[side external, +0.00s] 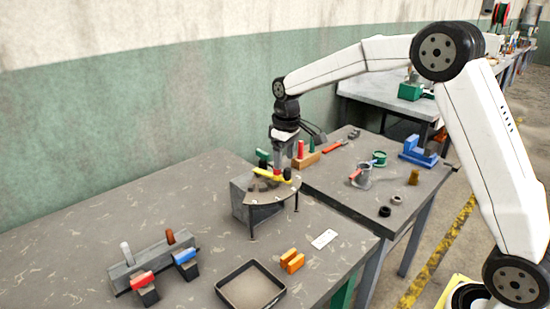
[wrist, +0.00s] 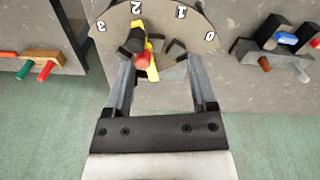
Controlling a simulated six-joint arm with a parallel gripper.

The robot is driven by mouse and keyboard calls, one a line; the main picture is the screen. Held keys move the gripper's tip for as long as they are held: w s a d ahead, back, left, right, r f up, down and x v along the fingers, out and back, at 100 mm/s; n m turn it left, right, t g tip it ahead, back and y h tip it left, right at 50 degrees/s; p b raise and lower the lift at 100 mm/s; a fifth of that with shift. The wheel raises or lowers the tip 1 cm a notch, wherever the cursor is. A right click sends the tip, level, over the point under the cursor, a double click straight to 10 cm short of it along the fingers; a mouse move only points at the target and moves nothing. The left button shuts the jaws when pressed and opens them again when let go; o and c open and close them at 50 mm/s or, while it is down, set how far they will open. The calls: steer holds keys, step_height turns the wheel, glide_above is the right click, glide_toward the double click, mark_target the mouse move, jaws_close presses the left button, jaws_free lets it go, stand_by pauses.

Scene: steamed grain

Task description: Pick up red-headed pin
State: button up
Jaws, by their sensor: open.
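My gripper (side external: 283,160) points down just behind the dial plate (side external: 284,188); its jaws are open. In the wrist view, the open fingers (wrist: 162,72) reach over the dial plate (wrist: 180,25), with a red cylindrical piece (wrist: 142,57) between them, nearer the left finger. This piece lies against a yellow lever (wrist: 152,72) beside a black knob (wrist: 135,40). A red upright peg (side external: 301,148) stands in a wooden block (side external: 309,160) to the right; it also shows at left in the wrist view (wrist: 45,71). I cannot tell which red piece is the pin.
A grey rack (side external: 150,262) at front left has white and brown pegs and red and blue pieces. A black tray (side external: 224,297), orange blocks (side external: 292,260) and a white card (side external: 324,239) lie in front. A green peg (wrist: 23,71) is beside the red one.

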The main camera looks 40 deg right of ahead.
step_height(320, 180, up, 2)
glide_above(277, 175)
steer(key=shift+w+d+n+g, duration=0.3)
steer(key=shift+w+d+n, duration=0.05)
steer(key=shift+n, duration=0.05)
steer(key=shift+f, duration=3.9)
steer(key=shift+w, duration=0.1)
jaws_close()
